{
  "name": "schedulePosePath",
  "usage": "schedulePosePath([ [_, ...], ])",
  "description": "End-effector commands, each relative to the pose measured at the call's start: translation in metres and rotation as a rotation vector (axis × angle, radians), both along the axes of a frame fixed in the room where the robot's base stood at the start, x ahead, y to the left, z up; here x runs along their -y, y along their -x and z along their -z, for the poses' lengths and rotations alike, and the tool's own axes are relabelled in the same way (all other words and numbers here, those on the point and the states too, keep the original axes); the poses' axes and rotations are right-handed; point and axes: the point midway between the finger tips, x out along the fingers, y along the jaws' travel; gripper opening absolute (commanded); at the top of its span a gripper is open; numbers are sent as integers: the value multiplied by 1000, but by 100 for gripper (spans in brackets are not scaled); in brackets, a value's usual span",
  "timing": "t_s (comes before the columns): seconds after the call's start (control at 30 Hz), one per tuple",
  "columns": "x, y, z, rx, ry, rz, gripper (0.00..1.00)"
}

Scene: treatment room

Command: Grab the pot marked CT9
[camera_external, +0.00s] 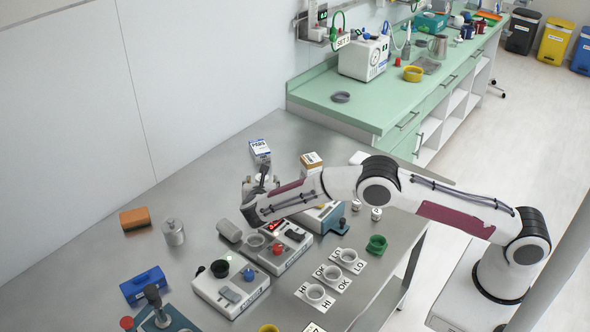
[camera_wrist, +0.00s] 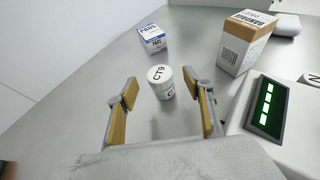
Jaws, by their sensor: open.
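The pot marked CT9 (camera_wrist: 161,82) is a small white cylinder with its label on the lid. In the wrist view it stands upright on the steel table, just ahead of my gripper and roughly centred between the fingers. My gripper (camera_wrist: 165,103) is open and empty, with yellow-padded fingers to either side. In the external view my gripper (camera_external: 258,190) is low over the table's back part, and the arm hides most of that spot, so I cannot clearly make out the pot there.
A PADS box (camera_wrist: 152,39) stands beyond the pot, and a brown-and-white box (camera_wrist: 245,43) stands behind right. A device with a green display (camera_wrist: 267,105) is close on the right. A metal canister (camera_external: 173,232) and orange block (camera_external: 135,219) stand left. Table left of the pot is clear.

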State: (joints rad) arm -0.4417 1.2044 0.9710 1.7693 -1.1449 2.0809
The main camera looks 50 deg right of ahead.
Motion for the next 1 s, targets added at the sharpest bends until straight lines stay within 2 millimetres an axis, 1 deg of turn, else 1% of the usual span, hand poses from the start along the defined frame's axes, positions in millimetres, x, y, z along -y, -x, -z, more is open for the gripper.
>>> schedulePosePath([
  [0.3,19,-18,14,-1,0,2,51],
  [0.5,31,-28,20,-1,1,1,51],
  [1.0,33,-29,21,-1,0,0,51],
])
